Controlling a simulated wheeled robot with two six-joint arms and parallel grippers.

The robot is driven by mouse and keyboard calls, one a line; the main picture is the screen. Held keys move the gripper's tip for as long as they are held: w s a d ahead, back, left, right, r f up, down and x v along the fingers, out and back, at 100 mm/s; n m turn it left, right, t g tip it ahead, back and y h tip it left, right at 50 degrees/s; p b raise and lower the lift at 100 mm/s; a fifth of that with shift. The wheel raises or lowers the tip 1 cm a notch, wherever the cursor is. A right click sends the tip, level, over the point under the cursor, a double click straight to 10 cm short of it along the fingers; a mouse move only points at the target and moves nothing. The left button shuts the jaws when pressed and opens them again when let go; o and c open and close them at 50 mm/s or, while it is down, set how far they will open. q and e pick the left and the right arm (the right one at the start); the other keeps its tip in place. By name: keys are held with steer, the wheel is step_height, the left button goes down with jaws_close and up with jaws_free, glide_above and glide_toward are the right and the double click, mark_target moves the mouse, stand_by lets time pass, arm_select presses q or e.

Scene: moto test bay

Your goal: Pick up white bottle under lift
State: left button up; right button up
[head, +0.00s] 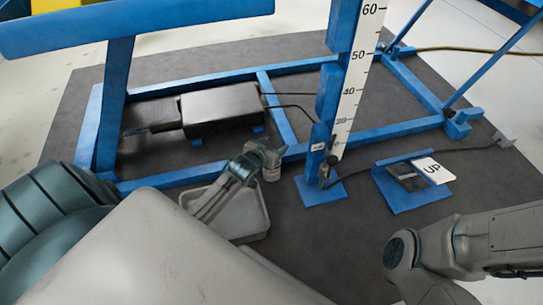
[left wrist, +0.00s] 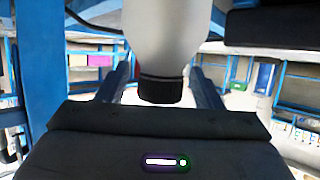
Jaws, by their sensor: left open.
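The white bottle (left wrist: 168,40) fills the upper middle of the left wrist view, with its black cap (left wrist: 160,91) pointing down in that picture. My left gripper (head: 268,158) is open low beside the blue lift frame in the head view. Its two fingers show on either side of the bottle in the left wrist view (left wrist: 160,88); I cannot tell whether they touch it. In the head view a small pale shape sits at the gripper, too small to tell as the bottle. My right arm is at the lower right, but its gripper is out of view.
The blue lift frame (head: 283,110) surrounds a black box (head: 222,108) with cables. Its post carries a white scale (head: 357,75). A light tray (head: 255,232) lies under my left forearm. A pedal with an UP sign (head: 433,170) stands right on the dark mat (head: 330,245).

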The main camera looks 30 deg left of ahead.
arm_select(q)
steer(key=shift+w, duration=0.2)
jaws_close()
stand_by(0.3)
